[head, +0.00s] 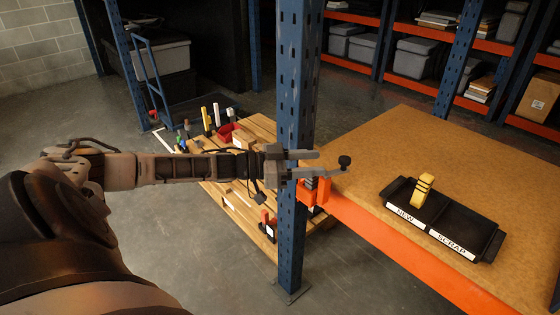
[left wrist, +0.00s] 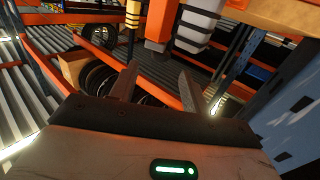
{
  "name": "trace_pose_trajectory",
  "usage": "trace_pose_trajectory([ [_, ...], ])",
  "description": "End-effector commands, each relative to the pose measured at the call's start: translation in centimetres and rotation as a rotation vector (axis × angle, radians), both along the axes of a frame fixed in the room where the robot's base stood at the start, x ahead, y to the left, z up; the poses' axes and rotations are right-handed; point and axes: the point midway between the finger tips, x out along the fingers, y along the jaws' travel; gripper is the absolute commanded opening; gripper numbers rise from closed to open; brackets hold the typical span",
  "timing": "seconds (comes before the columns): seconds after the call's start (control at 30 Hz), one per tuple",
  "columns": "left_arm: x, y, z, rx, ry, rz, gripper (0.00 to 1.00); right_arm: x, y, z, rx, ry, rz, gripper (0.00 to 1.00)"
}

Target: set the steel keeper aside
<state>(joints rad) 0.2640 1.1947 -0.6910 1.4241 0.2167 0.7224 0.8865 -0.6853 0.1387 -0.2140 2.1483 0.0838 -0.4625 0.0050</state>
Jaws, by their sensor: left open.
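My left gripper (head: 316,163) reaches in from the left, in front of the blue post and beside the near left corner of the bench. Its fingers are apart; the left wrist view shows an empty gap between them (left wrist: 158,85). An orange bracket (head: 318,193) sits below the gripper at the post. A black tray (head: 465,215) on the bench has sections labelled NEW and SCRAP. A yellow, black-banded piece (head: 423,191) stands in the NEW section. SCRAP looks empty.
The blue post (head: 291,225) rises beside the gripper. The brown bench top (head: 400,145) has clear room behind the tray, with an orange beam (head: 390,245) along its front. A wooden pallet (head: 245,190) with tools lies on the floor behind. Shelves with bins stand at the back.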

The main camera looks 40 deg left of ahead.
Motion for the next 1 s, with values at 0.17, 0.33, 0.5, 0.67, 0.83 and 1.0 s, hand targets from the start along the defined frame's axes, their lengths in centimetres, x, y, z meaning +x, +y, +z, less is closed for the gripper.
trace_pose_trajectory([
  [0.17,-3.2,2.7,-0.1,0.002,0.006,0.000,0.47,0.0,0.0,0.3,0.003,-0.005,0.000,0.36],
  [0.33,-5.0,4.2,-0.1,0.003,0.003,0.000,0.47,0.1,0.0,0.6,0.002,-0.007,0.000,0.36],
  [0.5,-5.8,4.9,0.0,0.001,-0.001,-0.001,0.47,0.1,0.0,0.6,0.000,-0.006,0.000,0.36],
  [0.67,-5.9,5.0,0.1,0.000,-0.003,-0.001,0.47,0.0,0.0,0.3,-0.002,-0.002,0.000,0.36],
  [0.83,-5.8,5.0,0.0,-0.001,-0.002,0.000,0.47,-0.1,0.0,0.1,-0.003,0.004,0.001,0.36],
  [1.0,-5.8,5.0,0.0,0.000,-0.001,0.000,0.47,-0.1,0.0,0.0,-0.003,0.004,0.001,0.36],
])
